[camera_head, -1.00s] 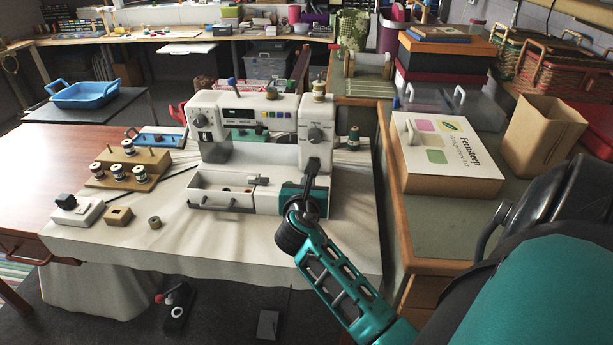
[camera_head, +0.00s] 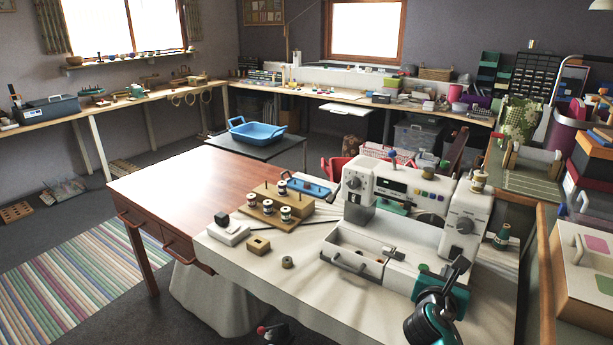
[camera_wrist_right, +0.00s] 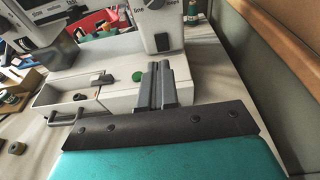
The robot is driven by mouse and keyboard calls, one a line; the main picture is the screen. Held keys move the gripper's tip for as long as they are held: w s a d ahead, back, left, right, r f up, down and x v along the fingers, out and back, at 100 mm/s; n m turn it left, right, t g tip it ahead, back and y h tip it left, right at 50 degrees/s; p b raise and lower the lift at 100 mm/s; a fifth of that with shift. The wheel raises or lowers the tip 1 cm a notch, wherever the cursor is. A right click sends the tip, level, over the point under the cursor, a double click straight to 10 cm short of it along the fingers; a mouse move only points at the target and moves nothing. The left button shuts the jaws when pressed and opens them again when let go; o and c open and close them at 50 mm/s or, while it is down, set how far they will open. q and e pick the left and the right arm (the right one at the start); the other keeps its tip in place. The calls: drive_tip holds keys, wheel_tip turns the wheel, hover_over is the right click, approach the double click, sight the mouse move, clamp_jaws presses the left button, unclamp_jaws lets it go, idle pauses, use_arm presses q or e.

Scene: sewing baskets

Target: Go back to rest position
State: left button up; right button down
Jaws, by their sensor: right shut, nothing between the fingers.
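My right gripper (camera_head: 459,266) comes in from the bottom right of the head view, at the front right of the white sewing machine (camera_head: 405,188). In the right wrist view its two dark fingers (camera_wrist_right: 159,72) lie side by side, closed and empty. They overlap the machine's white base in that picture; whether they touch it I cannot tell. A green round knob (camera_wrist_right: 138,76) shows just left of them. The open drawer (camera_head: 352,258) at the machine's front holds small items. My left gripper is not in view.
A cone spool (camera_head: 502,238) stands right of the machine. Open floor with a striped rug (camera_head: 75,270) lies left.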

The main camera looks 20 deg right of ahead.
drive_tip(key=s+a+f+m+t+y, duration=0.1)
drive_tip(key=s+a+f+m+y, duration=0.2)
drive_tip(key=a+f+m+y, duration=0.25)
drive_tip(key=s+a+f+m+y, duration=0.3)
drive_tip(key=a+f+m, duration=0.25)
drive_tip(key=a, duration=0.25)
drive_tip(key=s+a+f+m+y, duration=0.3)
drive_tip(key=s+a+m+y, duration=0.2)
drive_tip(key=s+a+m, duration=0.4)
drive_tip(key=a+m, duration=0.3)
drive_tip(key=shift+s, duration=0.35)
